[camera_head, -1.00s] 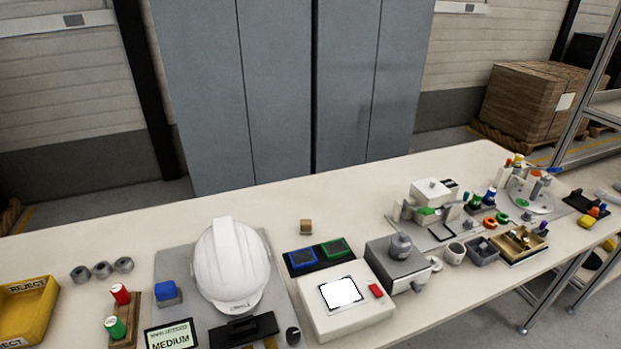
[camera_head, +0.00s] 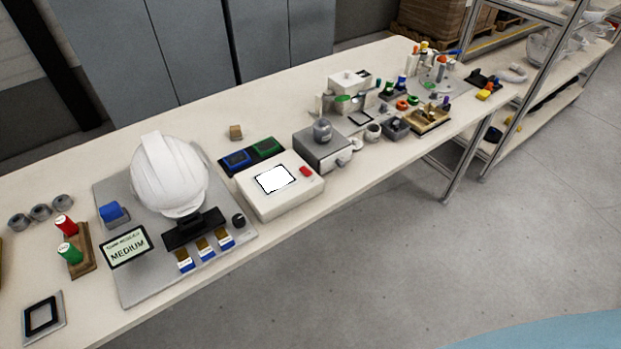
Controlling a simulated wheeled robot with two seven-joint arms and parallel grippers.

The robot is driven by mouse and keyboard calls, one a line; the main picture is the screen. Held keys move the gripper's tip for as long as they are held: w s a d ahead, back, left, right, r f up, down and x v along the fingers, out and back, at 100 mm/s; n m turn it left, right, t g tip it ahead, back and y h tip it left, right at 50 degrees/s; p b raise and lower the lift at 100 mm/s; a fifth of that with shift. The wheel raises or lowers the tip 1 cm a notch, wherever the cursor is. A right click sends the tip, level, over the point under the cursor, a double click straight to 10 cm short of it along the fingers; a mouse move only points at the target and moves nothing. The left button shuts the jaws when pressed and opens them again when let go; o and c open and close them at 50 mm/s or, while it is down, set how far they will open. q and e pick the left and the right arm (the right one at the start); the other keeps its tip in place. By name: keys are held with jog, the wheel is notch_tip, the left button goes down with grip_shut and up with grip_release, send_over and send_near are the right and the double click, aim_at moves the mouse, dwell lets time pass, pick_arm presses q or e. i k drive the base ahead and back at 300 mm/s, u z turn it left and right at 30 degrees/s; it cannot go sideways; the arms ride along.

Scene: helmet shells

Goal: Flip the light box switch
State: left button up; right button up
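The light box (camera_head: 280,186) is a white box near the front edge of the table, in the middle of the head view. Its top has a bright white lit-looking square panel (camera_head: 275,179) with a dark border. A small red switch (camera_head: 305,171) sits on its top at the right of the panel. I cannot tell which way the switch is set. Neither of my grippers shows in the head view.
A white helmet shell (camera_head: 170,176) stands on a grey plate left of the box. Blue and green trays (camera_head: 253,154) lie behind it. A grey machine (camera_head: 322,148) stands close on its right. The floor (camera_head: 400,270) in front is clear.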

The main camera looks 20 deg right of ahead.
aim_at(304, 169)
jog(key=k, duration=0.85)
jog(key=u, duration=0.65)
jog(key=i, duration=1.5)
jog(key=z, duration=0.8)
